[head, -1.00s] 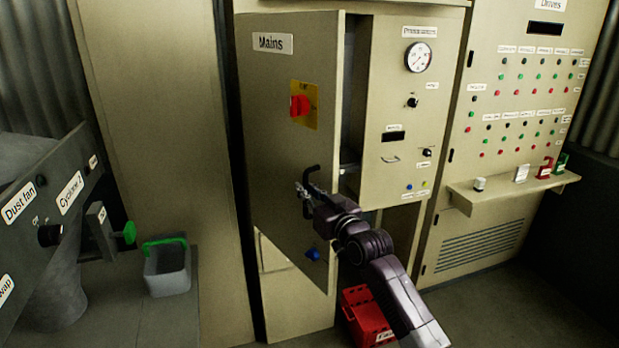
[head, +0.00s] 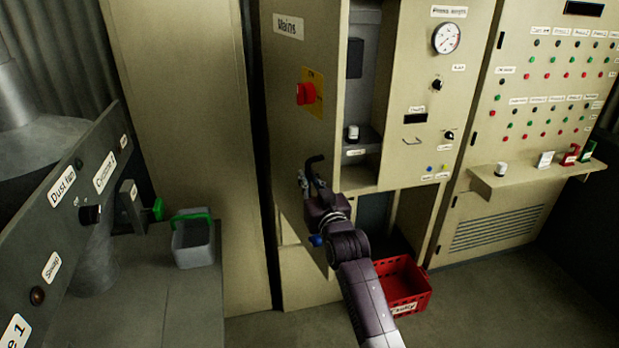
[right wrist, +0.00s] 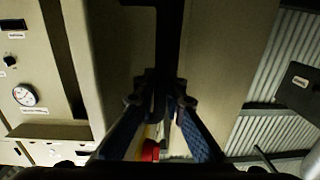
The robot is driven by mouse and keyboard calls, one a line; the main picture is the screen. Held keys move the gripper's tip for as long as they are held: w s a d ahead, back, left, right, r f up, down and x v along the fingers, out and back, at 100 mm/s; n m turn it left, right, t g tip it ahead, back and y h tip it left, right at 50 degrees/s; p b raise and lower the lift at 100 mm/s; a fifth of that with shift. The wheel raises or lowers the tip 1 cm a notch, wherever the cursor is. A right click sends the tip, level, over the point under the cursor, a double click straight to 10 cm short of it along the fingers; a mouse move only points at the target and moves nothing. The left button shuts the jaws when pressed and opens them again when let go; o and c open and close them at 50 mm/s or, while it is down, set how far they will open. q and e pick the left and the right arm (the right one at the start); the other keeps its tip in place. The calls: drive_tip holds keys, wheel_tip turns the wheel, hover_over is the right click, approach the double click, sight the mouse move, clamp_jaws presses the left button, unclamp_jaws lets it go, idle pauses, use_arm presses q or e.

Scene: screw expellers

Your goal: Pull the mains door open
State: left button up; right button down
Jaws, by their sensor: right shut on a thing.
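The mains door (head: 290,110) is a beige panel labelled "Mains", with a red rotary switch on a yellow plate (head: 311,92). It stands partly open, swung out to the left, and the cabinet interior (head: 358,90) shows beside it. My right gripper (head: 311,186) is shut on the black door handle (head: 314,163) at the door's lower free side. In the right wrist view the handle (right wrist: 170,50) is a dark bar between the two fingers (right wrist: 162,105). The red switch (right wrist: 150,150) shows below them. My left gripper is not in view.
A white-topped knob stands on an inner shelf (head: 360,138). A red crate (head: 403,285) is on the floor right of my forearm. A grey bucket with a green handle (head: 193,240) is on the left. A control desk (head: 60,215) fills the left side. Open floor lies at lower right.

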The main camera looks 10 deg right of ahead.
drive_tip(key=shift+r, duration=0.3)
drive_tip(key=c, duration=2.3)
unclamp_jaws()
drive_tip(key=shift+a+f, duration=0.1)
drive_tip(key=shift+f, duration=0.05)
drive_tip(key=shift+s+f, duration=0.15)
drive_tip(key=shift+s, duration=0.3)
drive_tip(key=s+d, duration=0.1)
drive_tip(key=s, duration=1)
drive_tip(key=shift+d, duration=0.4)
drive_tip(key=shift+c, duration=0.4)
